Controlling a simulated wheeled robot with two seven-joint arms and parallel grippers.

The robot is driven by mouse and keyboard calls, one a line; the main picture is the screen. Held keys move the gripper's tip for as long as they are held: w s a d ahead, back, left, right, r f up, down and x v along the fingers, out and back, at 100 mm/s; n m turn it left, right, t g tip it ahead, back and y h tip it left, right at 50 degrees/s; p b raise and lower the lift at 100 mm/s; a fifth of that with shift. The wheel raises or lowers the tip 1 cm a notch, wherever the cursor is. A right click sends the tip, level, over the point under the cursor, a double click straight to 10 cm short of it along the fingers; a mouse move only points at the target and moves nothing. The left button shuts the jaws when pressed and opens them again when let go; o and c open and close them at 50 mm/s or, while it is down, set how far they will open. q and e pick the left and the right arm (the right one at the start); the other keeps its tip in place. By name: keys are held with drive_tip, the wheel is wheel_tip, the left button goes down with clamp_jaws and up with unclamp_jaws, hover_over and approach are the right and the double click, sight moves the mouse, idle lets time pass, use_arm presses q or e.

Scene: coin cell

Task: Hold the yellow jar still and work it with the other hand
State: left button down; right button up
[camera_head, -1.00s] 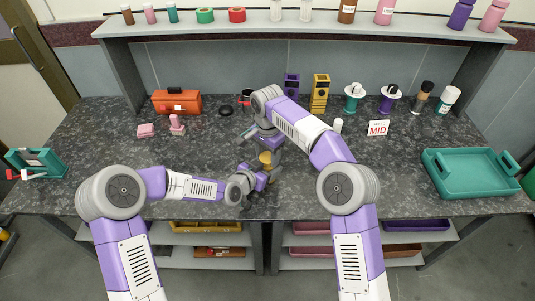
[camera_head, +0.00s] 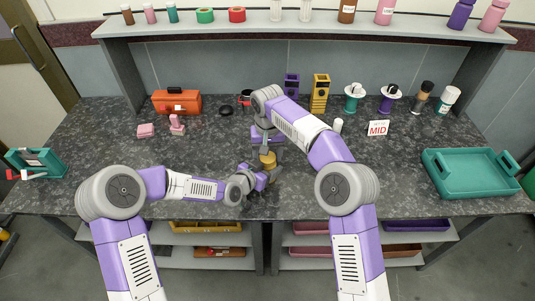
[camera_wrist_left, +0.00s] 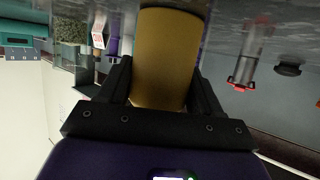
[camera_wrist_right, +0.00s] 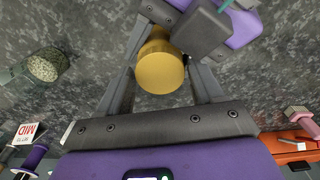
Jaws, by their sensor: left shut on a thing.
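The yellow jar (camera_head: 267,160) stands near the front middle of the counter. My left gripper (camera_head: 262,175) is shut on it from the side. In the left wrist view, the jar (camera_wrist_left: 167,60) fills the space between the two dark fingers. My right gripper (camera_head: 268,148) is over the jar, pointing down. In the right wrist view, the jar's round yellow top (camera_wrist_right: 160,70) lies between the open fingers, with a gap on each side. Part of my left gripper (camera_wrist_right: 203,30) shows beside the jar there. The jar's lower part is mostly hidden in the head view.
A teal tray (camera_head: 480,192) lies at the right. A MID sign (camera_head: 378,128) stands right of centre. The counter left of the arms is largely clear.

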drive_tip(key=shift+o, duration=1.1)
drive_tip(key=shift+r, duration=0.1)
wheel_tip(320, 180, up, 4)
drive_tip(key=shift+f, duration=0.1)
drive_tip(key=shift+r, duration=0.2)
drive_tip(key=shift+c, duration=0.4)
drive_tip(key=shift+r+m, duration=0.8)
drive_tip(key=shift+m, duration=0.3)
drive_tip(key=r+m, duration=0.1)
drive_tip(key=m, duration=0.2)
drive_tip(key=shift+r, duration=0.35)
drive_tip(key=shift+f, duration=3.9)
drive_tip(key=shift+c, duration=0.2)
